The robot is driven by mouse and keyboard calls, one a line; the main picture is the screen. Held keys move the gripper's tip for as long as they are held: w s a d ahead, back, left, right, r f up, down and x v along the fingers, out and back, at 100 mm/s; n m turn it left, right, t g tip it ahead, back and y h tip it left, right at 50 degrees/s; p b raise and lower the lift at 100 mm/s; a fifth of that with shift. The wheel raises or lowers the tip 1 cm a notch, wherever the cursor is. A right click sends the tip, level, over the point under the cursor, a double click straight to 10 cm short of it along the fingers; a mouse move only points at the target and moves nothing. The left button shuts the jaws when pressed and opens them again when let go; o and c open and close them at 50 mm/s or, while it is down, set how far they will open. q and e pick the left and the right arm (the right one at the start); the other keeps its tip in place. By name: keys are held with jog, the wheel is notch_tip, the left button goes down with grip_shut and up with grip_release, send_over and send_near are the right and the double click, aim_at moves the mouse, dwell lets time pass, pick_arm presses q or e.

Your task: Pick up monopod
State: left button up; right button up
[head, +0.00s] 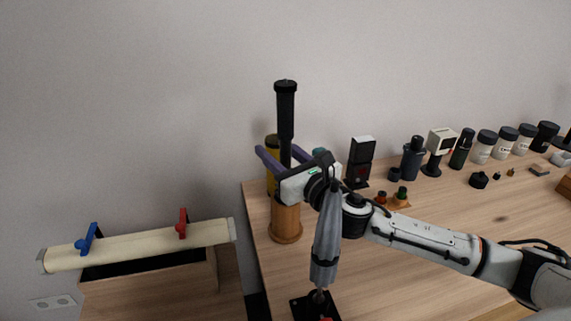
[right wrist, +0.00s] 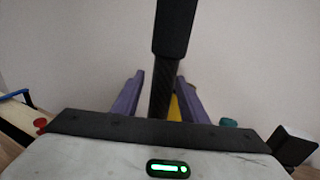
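The monopod (head: 286,115) is a black upright pole with a thick dark grip on top. It stands at the left end of the wooden table, with its lower part hidden behind my gripper and in line with a brown wooden cylinder (head: 286,225). My right gripper (head: 273,154) is open, with its purple fingers on either side of the thin shaft. In the right wrist view the monopod (right wrist: 174,30) runs between the fingers (right wrist: 160,90), with gaps visible on both sides. My left gripper is not in view.
A yellow, dark-topped container (head: 271,147) stands close behind the monopod. A grey folded item (head: 326,245) stands in front of my right wrist. A black flash (head: 360,160) and several bottles and jars line the table (head: 440,240) to the right.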

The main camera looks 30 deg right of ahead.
grip_shut()
jog(key=shift+r, duration=0.15)
